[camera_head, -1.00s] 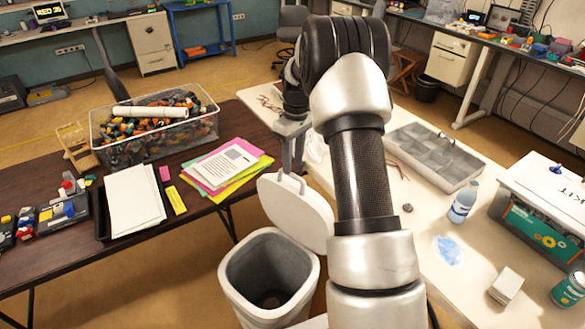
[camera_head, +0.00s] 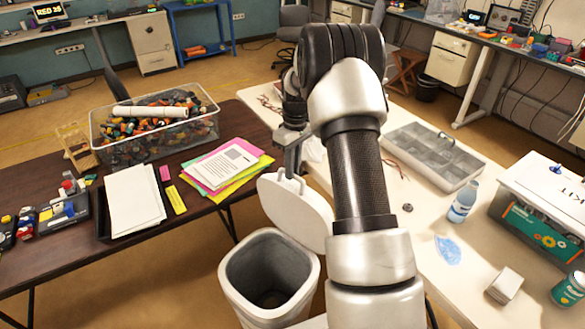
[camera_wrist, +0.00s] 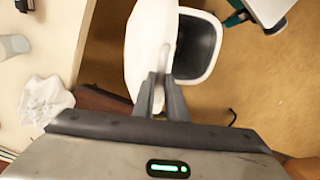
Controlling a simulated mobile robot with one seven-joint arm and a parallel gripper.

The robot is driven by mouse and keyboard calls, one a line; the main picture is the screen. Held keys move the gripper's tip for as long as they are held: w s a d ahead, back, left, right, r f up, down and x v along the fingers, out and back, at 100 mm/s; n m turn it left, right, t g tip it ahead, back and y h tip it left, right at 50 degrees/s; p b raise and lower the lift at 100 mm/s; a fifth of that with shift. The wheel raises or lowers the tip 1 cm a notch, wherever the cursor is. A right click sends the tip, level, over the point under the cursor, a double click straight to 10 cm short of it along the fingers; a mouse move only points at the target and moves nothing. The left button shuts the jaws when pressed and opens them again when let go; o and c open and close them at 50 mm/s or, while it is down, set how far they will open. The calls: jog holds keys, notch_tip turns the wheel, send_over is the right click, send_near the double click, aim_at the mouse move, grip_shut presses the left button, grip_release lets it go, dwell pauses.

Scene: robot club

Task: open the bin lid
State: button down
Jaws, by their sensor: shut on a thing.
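The bin (camera_head: 234,290) is a pale, open-topped container with a dark grey inside, standing on the floor between the tables. Its white lid (camera_head: 300,208) stands tilted up at the bin's back right, and the bin's mouth shows uncovered. In the wrist view the lid (camera_wrist: 140,40) is seen nearly edge-on beside the bin opening (camera_wrist: 198,45). My gripper (camera_wrist: 160,82) is shut on the lid's handle (camera_wrist: 164,58), with a finger on each side.
A dark table (camera_head: 60,255) with a clear tub of parts (camera_head: 155,150) and papers stands left. A white table (camera_head: 420,225) at right holds a grey compartment tray (camera_head: 430,153), a bottle (camera_head: 463,203) and a kit box (camera_head: 540,225). Crumpled white material (camera_wrist: 45,98) lies near my gripper.

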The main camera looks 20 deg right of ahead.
jog(key=s+a+f+b, duration=0.2)
jog(key=s+a, duration=0.3)
jog(key=a, duration=0.4)
jog(key=shift+a+t+h+b, duration=0.15)
jog(key=shift+t+h+b, duration=0.2)
jog(key=shift+b, duration=0.45)
jog(key=shift+s, duration=0.1)
jog(key=c, duration=1.8)
grip_release()
jog(key=shift+o, duration=0.2)
notch_tip(320, 180, up, 17)
jog(key=shift+a+r+p, duration=0.15)
jog(key=shift+r+p, duration=0.05)
jog(key=shift+p, duration=0.2)
jog(key=shift+s, duration=0.1)
